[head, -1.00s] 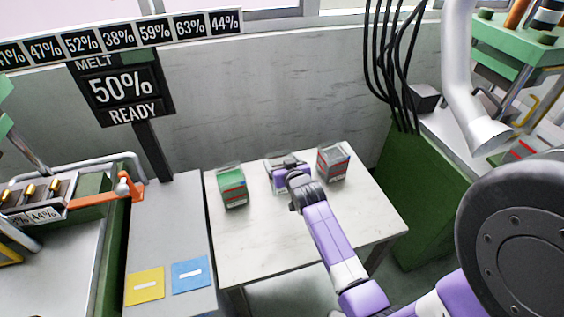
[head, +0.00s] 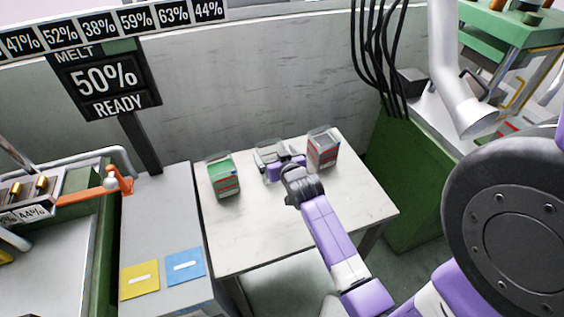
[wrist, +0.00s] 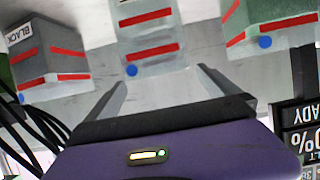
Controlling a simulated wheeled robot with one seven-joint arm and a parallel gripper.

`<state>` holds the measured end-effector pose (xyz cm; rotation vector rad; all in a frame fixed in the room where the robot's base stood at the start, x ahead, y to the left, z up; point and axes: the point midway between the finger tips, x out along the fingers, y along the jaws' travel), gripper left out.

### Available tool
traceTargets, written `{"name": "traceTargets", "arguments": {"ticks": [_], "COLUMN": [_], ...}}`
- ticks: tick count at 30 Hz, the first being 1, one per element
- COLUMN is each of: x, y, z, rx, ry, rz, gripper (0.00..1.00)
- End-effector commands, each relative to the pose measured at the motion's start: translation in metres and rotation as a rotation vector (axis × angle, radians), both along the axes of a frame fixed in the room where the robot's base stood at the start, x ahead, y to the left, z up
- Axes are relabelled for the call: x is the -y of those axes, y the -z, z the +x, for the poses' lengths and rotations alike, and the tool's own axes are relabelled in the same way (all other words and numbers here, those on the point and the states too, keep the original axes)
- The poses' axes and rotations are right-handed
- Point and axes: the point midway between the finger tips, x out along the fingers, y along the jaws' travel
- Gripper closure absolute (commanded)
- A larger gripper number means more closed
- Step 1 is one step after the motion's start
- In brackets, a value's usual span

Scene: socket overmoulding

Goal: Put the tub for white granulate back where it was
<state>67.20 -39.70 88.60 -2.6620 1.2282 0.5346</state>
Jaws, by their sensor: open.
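The tub for white granulate (head: 266,151) stands on the white table, between a green tub and a dark tub. It also shows upside down in the wrist view (wrist: 150,35), pale and translucent with red stripes and a blue dot. My gripper (wrist: 163,86) is open and empty, its two fingers spread on either side of the line to this tub. The tub lies just beyond the fingertips, apart from them. In the head view my purple gripper (head: 277,169) is at the tub's near right side and hides part of it.
The green tub (head: 224,178) stands to the left and the dark tub marked BLACK (wrist: 50,60) to the right (head: 323,151). The front of the white table (head: 265,230) is clear. A grey bench (head: 165,220) with yellow and blue patches is at the left.

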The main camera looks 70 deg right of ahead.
Motion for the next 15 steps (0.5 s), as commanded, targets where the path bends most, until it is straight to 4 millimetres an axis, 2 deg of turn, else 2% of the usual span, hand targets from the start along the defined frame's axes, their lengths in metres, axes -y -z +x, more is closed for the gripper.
{"name": "traceTargets", "arguments": {"ticks": [6,15], "x": [-0.033,-0.057], "y": [-0.016,-0.03], "z": [-0.028,-0.048], "rx": [-0.001,0.0], "ry": [0.0,-0.001], "rz": [-0.001,0.0], "gripper": [0.0,0.0]}}
